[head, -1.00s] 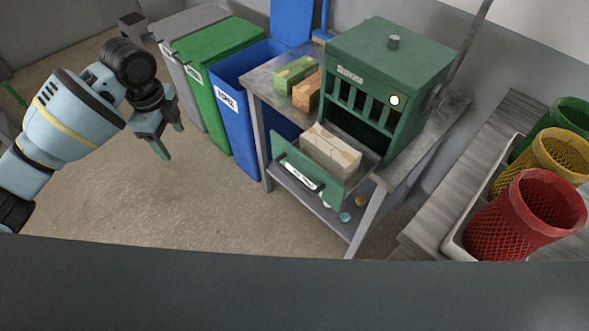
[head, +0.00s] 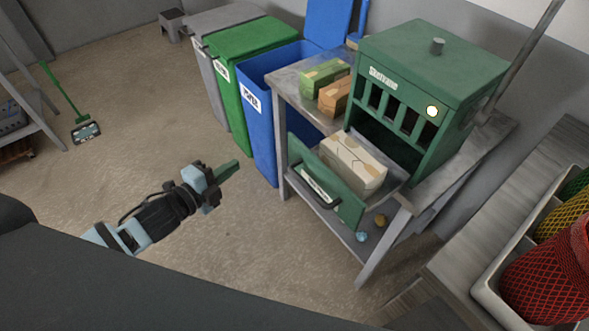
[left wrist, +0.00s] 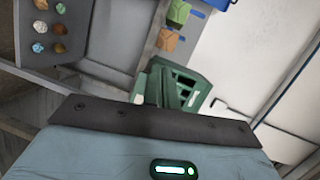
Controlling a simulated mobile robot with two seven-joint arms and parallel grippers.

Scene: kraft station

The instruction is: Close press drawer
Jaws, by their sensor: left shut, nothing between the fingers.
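The green press (head: 430,85) stands on a grey metal table in the head view. Its drawer (head: 325,185) is pulled out toward the front, with a dark handle on its green front panel and a labelled plate. A pale wrapped block (head: 352,163) sits in the drawer. My left gripper (head: 232,170) is shut and empty, in free air to the left of the drawer front and apart from it. The left wrist view looks past the gripper's mount at the tilted green press (left wrist: 190,88); the fingers there are hard to make out. My right gripper is not in view.
Blue (head: 265,95), green (head: 250,50) and grey bins stand behind, left of the table. Green (head: 325,75) and orange (head: 335,97) blocks lie on the tabletop. Mesh baskets (head: 550,265) in a white tray stand at the right.

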